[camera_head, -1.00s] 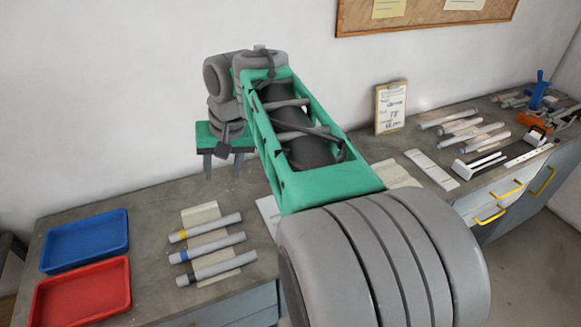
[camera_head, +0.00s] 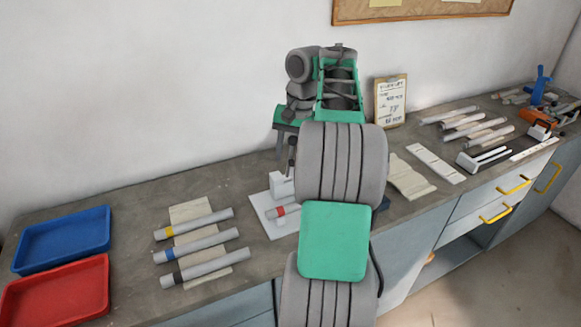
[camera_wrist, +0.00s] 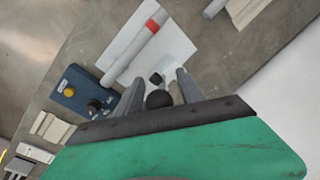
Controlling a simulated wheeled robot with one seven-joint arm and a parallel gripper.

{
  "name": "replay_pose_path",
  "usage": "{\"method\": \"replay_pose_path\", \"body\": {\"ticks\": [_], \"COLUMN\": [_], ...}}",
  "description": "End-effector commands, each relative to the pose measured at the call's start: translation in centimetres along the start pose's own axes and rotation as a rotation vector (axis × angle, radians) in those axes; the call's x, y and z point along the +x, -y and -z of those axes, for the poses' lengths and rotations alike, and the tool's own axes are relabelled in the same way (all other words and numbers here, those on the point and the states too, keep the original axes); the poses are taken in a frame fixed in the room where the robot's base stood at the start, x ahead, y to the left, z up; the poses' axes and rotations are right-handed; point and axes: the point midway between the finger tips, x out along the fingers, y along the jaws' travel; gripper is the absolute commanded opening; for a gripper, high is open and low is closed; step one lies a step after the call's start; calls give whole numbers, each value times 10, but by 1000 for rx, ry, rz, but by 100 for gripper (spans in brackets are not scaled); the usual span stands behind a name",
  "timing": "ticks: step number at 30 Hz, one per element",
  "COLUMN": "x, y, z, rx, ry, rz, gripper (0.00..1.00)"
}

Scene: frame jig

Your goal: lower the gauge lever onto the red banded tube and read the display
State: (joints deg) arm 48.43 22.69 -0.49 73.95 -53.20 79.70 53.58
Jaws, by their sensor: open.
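The red banded tube (camera_head: 283,210) lies on a white base plate (camera_head: 262,221), partly hidden by my arm. The red band also shows in the wrist view (camera_wrist: 153,25). A white gauge block (camera_head: 281,184) stands behind the tube. In the wrist view my gripper (camera_wrist: 158,86) is open above the plate, beside the tube. A round black knob (camera_wrist: 159,99), seemingly the lever's, shows between its fingers; I cannot tell if they touch it. A smaller dark piece (camera_wrist: 155,79) is just beyond. The rest of the lever is hidden. No display reading is visible.
A dark blue box (camera_wrist: 84,92) with a yellow button and black knob sits near the plate. Yellow, blue and black banded tubes lie on a rest (camera_head: 195,212) to the left. Blue (camera_head: 62,240) and red trays (camera_head: 57,293) stand farther left. A clipboard (camera_head: 390,100) stands behind.

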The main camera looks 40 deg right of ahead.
Motion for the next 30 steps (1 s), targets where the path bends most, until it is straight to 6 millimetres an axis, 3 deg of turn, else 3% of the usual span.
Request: {"method": "replay_pose_path", "body": {"ticks": [8,21,30], "x": [3,3,7], "y": [1,1,-6], "z": [0,0,-2], "rx": [-1,-1,6], "ry": [-1,-2,-33], "rz": [0,1,20], "gripper": [45,10,10]}}
